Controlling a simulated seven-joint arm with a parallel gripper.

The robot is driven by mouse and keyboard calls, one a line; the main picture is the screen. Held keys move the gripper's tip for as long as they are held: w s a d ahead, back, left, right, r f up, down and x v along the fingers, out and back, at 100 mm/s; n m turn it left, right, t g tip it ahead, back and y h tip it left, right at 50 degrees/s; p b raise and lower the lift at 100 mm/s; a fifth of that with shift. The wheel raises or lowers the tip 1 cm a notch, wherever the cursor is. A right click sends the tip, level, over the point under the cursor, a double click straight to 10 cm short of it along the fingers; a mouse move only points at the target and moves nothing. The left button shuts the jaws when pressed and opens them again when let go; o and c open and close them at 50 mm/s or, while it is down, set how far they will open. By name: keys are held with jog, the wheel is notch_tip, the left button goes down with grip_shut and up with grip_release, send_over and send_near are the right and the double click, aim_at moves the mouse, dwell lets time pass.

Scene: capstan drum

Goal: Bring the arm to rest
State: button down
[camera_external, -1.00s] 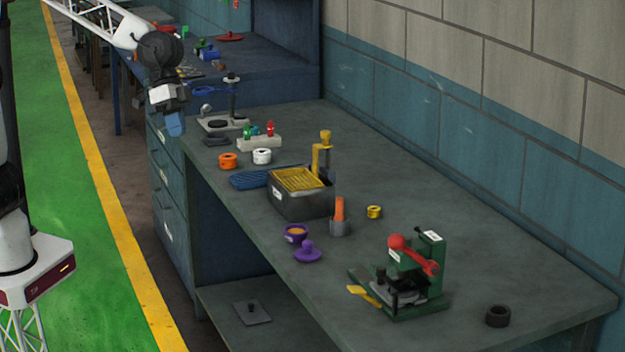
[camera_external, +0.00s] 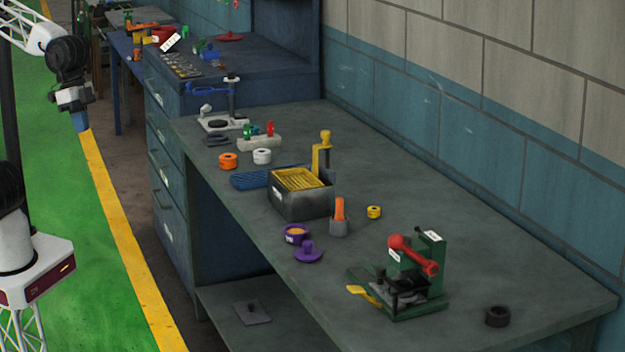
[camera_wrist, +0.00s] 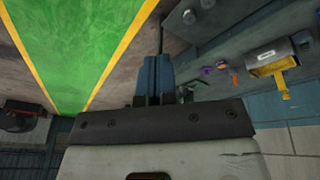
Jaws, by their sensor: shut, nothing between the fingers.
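My gripper (camera_external: 80,121) is at the upper left of the external view, pointing down beside the workbench, over the yellow floor line. Its blue fingers are together with nothing between them. In the wrist view the blue fingers (camera_wrist: 154,75) show side by side at the centre, and nothing is held there. My gripper is apart from the bench and touches no object.
The green floor (camera_external: 70,230) left of the bench is open.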

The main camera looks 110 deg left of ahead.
jog(key=s+f, duration=0.3)
jog(key=s, duration=0.7)
jog(key=shift+s+a+f+y, duration=0.2)
jog(key=shift+f+y, duration=0.15)
jog(key=shift+y, duration=0.05)
